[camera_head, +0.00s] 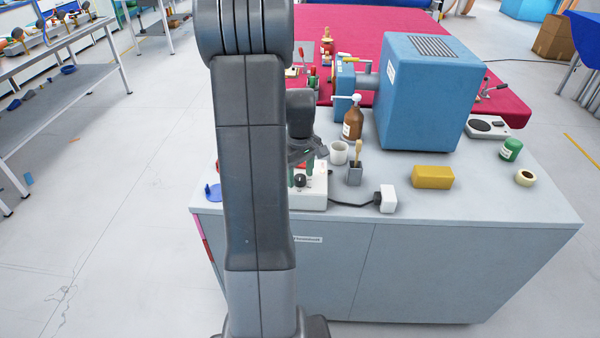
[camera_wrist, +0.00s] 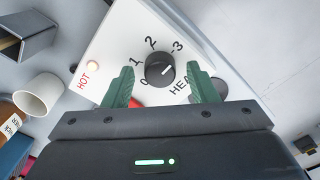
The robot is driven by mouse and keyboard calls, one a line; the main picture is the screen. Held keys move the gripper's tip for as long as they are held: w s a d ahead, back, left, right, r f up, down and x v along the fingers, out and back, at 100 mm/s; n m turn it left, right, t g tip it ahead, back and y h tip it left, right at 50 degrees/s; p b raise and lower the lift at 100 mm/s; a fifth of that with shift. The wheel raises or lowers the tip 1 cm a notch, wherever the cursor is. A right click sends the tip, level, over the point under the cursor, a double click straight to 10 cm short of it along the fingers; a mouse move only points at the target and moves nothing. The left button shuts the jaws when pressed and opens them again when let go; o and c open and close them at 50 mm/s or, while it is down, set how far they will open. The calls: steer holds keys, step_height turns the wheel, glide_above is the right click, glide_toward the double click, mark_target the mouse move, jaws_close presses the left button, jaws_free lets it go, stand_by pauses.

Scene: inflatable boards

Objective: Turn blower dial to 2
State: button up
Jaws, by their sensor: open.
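A white control box (camera_head: 316,198) stands at the front left of the worktop, partly hidden by my arm. In the wrist view its white panel (camera_wrist: 124,38) carries a black dial (camera_wrist: 158,66) with the numbers 0, 1, 2 and 3 around it. A white mark on the dial sits on its right side, away from the 2; its exact setting is hard to read. My gripper (camera_wrist: 161,69) is open, one green finger on each side of the dial. I cannot tell whether the fingers touch it. Lettering starting "HEA" is partly covered by the right finger.
A dark round part (camera_wrist: 218,88) shows behind the right finger. Near the box stand a white cup (camera_head: 339,153), a brush holder (camera_head: 355,174), a brown bottle (camera_head: 352,124) and a white plug block (camera_head: 387,198). A yellow block (camera_head: 432,177) lies right.

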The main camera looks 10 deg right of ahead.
steer(key=c, duration=1)
steer(key=n, duration=0.5)
steer(key=shift+n, duration=0.3)
steer(key=n, duration=0.6)
steer(key=o, duration=1)
